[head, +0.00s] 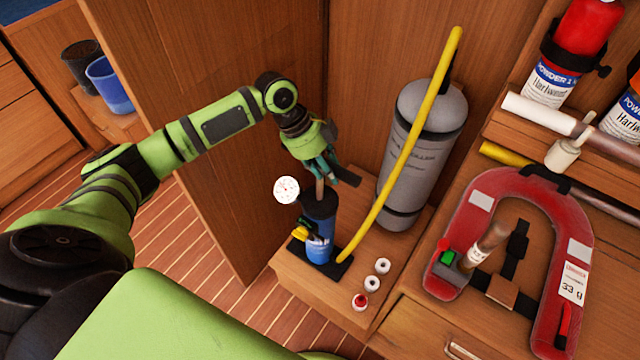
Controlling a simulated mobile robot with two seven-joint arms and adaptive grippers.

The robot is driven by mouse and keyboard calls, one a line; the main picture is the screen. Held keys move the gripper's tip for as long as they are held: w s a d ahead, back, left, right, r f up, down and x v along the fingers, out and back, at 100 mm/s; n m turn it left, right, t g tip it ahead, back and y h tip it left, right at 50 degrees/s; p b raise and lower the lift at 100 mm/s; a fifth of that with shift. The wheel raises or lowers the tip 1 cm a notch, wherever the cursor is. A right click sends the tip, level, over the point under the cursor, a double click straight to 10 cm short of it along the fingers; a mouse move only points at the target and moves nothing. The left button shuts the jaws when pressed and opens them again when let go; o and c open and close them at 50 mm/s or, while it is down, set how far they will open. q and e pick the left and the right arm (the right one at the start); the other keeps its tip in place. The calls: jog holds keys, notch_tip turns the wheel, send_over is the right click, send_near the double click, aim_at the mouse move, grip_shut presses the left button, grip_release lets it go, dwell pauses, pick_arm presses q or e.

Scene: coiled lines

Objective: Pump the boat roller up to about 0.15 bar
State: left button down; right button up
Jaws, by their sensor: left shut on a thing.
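A blue and black hand pump (320,248) stands upright on a wooden ledge. My left gripper (326,176) is shut on the pump's handle, just above the black pump top; the fingers hide part of the handle. A round white gauge (287,190) shows left of the pump top; its reading is too small to tell. The grey boat roller (408,160) stands upright behind and right of the pump. A yellow hose (403,157) runs from the pump's base up past the roller's front to above its top. Whether the hose joins the roller's black top fitting is unclear. My right gripper is out of view.
Several small white and red fittings (371,282) lie on the ledge (300,287) right of the pump. A red horseshoe lifebuoy (467,215) lies at the right. Extinguishers (582,40) stand upper right. Wooden panels close in behind; a blue cup (108,84) is far left.

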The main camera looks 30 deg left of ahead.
pick_arm(q)
notch_tip(320, 180, up, 6)
jog(key=p, duration=0.3)
jog(key=shift+w+f, duration=0.1)
notch_tip(320, 180, up, 4)
jog(key=p, duration=0.4)
jog(key=shift+r+p, duration=0.35)
jog(key=shift+r, duration=0.45)
jog(key=c, duration=0.7)
grip_release()
jog(key=shift+c, duration=0.2)
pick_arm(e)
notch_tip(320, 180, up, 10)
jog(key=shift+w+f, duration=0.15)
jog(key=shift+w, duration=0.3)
